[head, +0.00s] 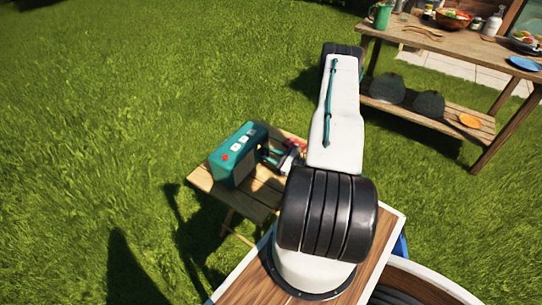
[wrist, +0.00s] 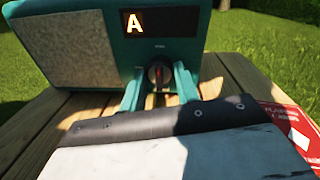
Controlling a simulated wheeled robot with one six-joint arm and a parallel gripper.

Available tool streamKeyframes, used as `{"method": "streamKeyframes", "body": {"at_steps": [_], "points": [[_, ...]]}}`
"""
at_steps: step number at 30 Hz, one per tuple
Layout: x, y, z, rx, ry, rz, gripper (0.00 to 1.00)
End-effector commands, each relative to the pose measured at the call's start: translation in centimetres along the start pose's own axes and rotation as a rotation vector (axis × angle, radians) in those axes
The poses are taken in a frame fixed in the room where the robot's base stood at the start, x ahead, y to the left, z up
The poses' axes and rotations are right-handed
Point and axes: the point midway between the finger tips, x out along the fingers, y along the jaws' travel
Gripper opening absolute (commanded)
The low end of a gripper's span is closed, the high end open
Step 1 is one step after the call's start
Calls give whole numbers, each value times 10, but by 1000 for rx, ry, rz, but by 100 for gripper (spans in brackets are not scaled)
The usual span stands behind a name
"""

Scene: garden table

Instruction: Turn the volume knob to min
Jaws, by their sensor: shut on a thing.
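A teal radio (head: 238,155) stands on a small wooden table (head: 262,192) in the head view. In the wrist view the radio (wrist: 112,40) shows a grey speaker panel on the left and a dark display (wrist: 160,22) with a lit letter A. Below the display is the dark round volume knob (wrist: 159,73) with a red mark. My gripper (wrist: 158,82) has its two teal fingers on either side of the knob, shut on it. The fingers hide the knob's sides, and the small lettering around it is too small to read.
A red and white box or card (wrist: 292,130) lies on the table at the right of the wrist view. A larger wooden table (head: 455,45) with bowls, bottles and a blue plate stands at the upper right. Grass surrounds the small table.

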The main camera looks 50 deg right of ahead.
Motion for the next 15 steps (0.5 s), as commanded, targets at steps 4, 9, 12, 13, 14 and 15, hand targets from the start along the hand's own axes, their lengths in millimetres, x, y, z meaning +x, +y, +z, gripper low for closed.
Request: {"method": "streamKeyframes", "body": {"at_steps": [4, 9, 12, 13, 14, 15], "points": [[0, 0, 0, 2, 1, 0, 50], [0, 0, 0, 2, 0, 0, 53], [0, 0, 0, 2, 0, 0, 53], [-1, 0, 0, 2, 0, 0, 53], [-2, 0, 0, 2, 1, -1, 53], [-5, 0, 0, 3, 1, -2, 53]]}}
